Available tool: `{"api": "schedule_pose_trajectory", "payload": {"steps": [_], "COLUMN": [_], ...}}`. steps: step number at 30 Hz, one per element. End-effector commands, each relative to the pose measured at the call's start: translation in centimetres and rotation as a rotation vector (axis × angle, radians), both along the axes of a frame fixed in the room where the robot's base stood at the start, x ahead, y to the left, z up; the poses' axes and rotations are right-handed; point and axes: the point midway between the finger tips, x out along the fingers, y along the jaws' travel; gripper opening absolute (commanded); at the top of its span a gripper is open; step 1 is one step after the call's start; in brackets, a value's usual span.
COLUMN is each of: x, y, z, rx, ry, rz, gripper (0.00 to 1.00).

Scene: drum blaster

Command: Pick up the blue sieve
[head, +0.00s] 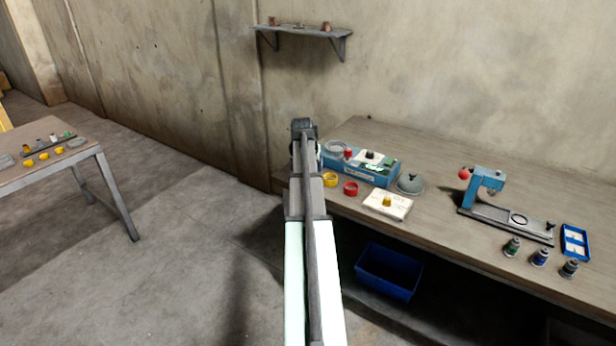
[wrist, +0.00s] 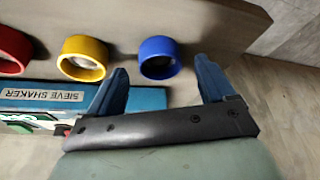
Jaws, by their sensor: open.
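The blue sieve (wrist: 160,57) is a short round ring on the table in the wrist view, to the right of the yellow one. My gripper (wrist: 160,66) is open, with one blue-grey finger to the left of the sieve and one to the right in the picture. The sieve shows in the gap just past the fingertips. Nothing is held, and no contact shows. In the head view my arm hides the blue sieve and the gripper's fingers.
The yellow sieve (wrist: 82,58) and red sieve (wrist: 12,50) stand left of the blue one. The sieve shaker box (head: 362,167) lies close by. A grey dome (head: 410,183), a blue press (head: 487,183) and small bottles stand further right. A blue bin (head: 389,271) sits below the table.

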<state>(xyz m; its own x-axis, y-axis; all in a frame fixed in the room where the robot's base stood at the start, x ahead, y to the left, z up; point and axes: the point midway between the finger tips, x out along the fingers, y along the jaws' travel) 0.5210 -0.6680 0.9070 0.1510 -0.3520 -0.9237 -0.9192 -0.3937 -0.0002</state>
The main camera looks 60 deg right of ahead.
Motion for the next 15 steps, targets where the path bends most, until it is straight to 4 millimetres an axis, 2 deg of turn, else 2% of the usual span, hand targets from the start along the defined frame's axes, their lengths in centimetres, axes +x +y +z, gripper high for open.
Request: {"api": "schedule_pose_trajectory", "payload": {"steps": [4,12,15], "x": [0.3,0.3,0.3], "y": [-0.7,-0.8,-0.8], "z": [-1.7,-2.0,-2.0], "rx": [0.002,0.0,0.0], "ry": [0.001,0.0,0.0], "rz": [0.0,0.0,0.0], "gripper": [0.83,0.83,0.74]}}
